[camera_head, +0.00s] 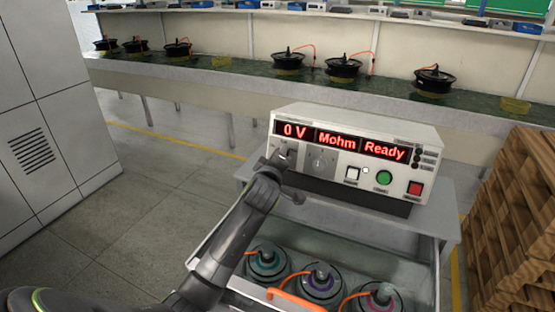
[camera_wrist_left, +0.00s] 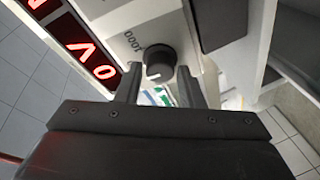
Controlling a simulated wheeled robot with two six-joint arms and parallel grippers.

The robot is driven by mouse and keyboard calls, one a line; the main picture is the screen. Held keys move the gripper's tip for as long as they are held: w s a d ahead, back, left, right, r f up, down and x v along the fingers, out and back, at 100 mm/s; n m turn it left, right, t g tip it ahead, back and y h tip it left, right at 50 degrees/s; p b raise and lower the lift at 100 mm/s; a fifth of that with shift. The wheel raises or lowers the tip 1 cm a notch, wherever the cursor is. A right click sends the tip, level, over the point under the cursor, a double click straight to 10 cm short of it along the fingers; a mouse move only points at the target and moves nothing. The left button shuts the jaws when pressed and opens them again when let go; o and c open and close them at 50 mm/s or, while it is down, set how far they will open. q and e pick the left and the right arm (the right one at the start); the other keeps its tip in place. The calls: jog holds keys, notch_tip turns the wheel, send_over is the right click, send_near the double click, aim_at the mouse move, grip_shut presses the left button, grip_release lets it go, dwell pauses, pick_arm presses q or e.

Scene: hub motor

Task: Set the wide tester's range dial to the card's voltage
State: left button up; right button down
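The wide tester (camera_head: 352,128) is a white box on a grey bench top, its red displays reading "0 V", "Mohm" and "Ready". My left gripper (camera_head: 281,163) is at the left part of its front panel, below the "0 V" display. In the left wrist view, a black range dial (camera_wrist_left: 159,60) with a white mark sits between the tips of my left gripper (camera_wrist_left: 158,75), near a "1000" label. The fingers are apart, one on each side; I cannot tell whether they touch the dial. A second dial (camera_head: 321,161) is to its right. I cannot identify the card. My right gripper is not in view.
White, green (camera_head: 384,178) and red (camera_head: 415,188) buttons are on the panel's right. Several motors with orange cables lie in a crate (camera_head: 429,265) below the tester. Wooden pallets (camera_head: 520,220) stand at the right, a grey cabinet (camera_head: 45,120) at the left.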

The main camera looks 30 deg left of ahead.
pick_arm(q)
jog(key=shift+o, duration=1.2)
jog(key=shift+s, duration=0.1)
jog(key=b+v, duration=0.2)
jog(key=v, duration=1.5)
jog(key=shift+b, duration=0.3)
jog(key=shift+s+f, duration=0.15)
